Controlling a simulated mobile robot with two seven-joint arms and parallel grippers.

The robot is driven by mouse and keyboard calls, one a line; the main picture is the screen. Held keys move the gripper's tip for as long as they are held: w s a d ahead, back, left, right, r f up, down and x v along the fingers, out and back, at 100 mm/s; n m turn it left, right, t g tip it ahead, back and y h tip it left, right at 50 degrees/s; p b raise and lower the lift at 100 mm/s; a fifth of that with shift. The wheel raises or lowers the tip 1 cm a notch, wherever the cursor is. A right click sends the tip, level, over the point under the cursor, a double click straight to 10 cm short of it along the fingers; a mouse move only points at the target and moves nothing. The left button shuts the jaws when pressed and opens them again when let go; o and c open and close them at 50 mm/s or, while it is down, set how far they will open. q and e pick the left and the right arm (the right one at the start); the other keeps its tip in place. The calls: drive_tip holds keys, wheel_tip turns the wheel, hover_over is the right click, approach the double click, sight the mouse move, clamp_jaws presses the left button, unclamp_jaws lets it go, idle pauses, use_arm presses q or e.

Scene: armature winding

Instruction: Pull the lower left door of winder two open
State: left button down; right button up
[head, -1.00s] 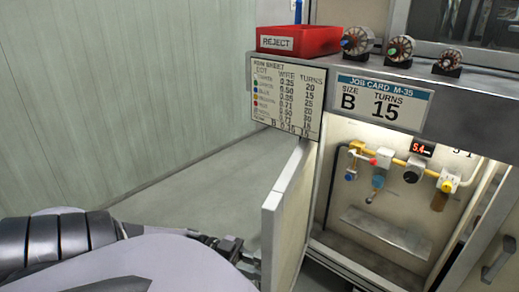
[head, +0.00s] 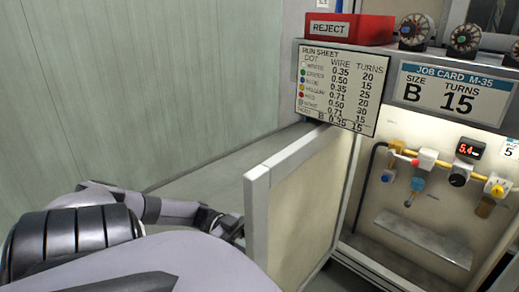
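The lower left door (head: 305,195) of the winder stands swung open toward me and to the left, its pale inner face and free edge in view. The lit compartment (head: 425,215) behind it is exposed. My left gripper (head: 236,230) is at the outer side of the door, close to its free edge. Its fingertips are small and partly hidden by the door, so I cannot tell whether they grip or touch anything. My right gripper is not in view.
A yellow pipe with valves and gauges (head: 435,165) and a metal shelf (head: 425,238) are inside the compartment. Above are the run sheet (head: 340,90), job card (head: 455,90), red reject bin (head: 350,29) and several wound armatures (head: 465,40). Floor left of the door is clear.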

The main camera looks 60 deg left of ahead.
use_arm(q)
drive_tip(key=shift+s+a+f, duration=0.1)
drive_tip(key=shift+s+a, duration=0.05)
drive_tip(key=shift+a, duration=0.2)
drive_tip(key=c, duration=1)
unclamp_jaws()
drive_tip(key=shift+a, duration=0.1)
drive_tip(key=v, duration=0.7)
drive_tip(key=shift+b, duration=0.45)
